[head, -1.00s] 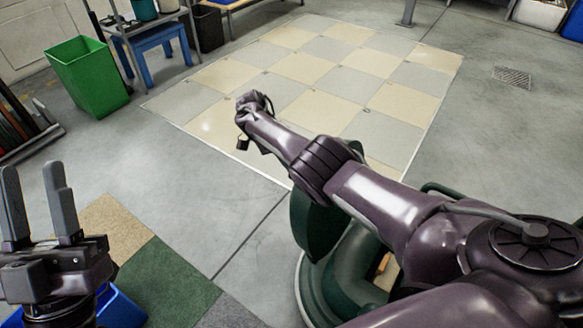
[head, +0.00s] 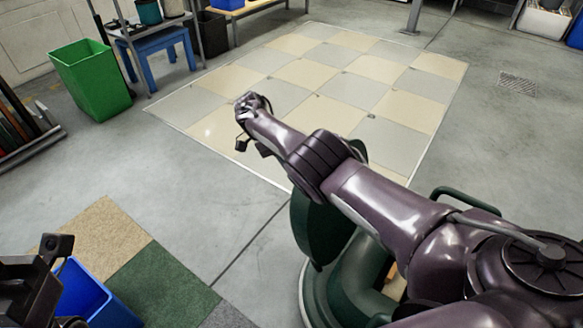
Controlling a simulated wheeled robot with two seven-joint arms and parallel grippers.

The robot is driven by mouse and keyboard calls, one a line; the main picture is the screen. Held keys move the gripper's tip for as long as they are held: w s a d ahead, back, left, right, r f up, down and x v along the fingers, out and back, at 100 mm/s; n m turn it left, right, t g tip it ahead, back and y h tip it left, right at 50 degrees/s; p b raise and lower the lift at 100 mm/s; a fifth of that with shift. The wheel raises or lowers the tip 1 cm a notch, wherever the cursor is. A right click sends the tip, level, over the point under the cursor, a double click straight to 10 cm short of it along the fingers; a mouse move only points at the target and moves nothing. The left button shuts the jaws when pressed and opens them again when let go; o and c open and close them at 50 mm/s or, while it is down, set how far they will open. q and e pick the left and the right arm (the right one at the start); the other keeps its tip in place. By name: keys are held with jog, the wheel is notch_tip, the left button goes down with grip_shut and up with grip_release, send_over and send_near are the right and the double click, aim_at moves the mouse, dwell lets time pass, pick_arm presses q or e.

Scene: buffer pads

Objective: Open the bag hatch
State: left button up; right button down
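A dark green machine with a rounded body and a handle (head: 468,197) stands at the lower middle, largely covered by my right arm. A round dark green part (head: 318,222) stands on edge at its left side. I cannot tell which part is the bag hatch. My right gripper (head: 252,104) is at the far end of the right arm, beyond the machine and seen over the checkered floor; its fingers do not show clearly. My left gripper (head: 28,284) is at the lower left edge, partly cut off, well left of the machine.
A blue bin (head: 92,298) stands close by my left gripper, on tan and green mats (head: 160,285). A green bin (head: 92,78) and a blue stool (head: 158,46) are at the upper left. The checkered floor (head: 330,75) and the grey floor are clear.

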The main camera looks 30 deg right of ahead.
dwell(0.4)
jog(key=c, duration=1.5)
grip_release()
jog(key=shift+o, duration=0.2)
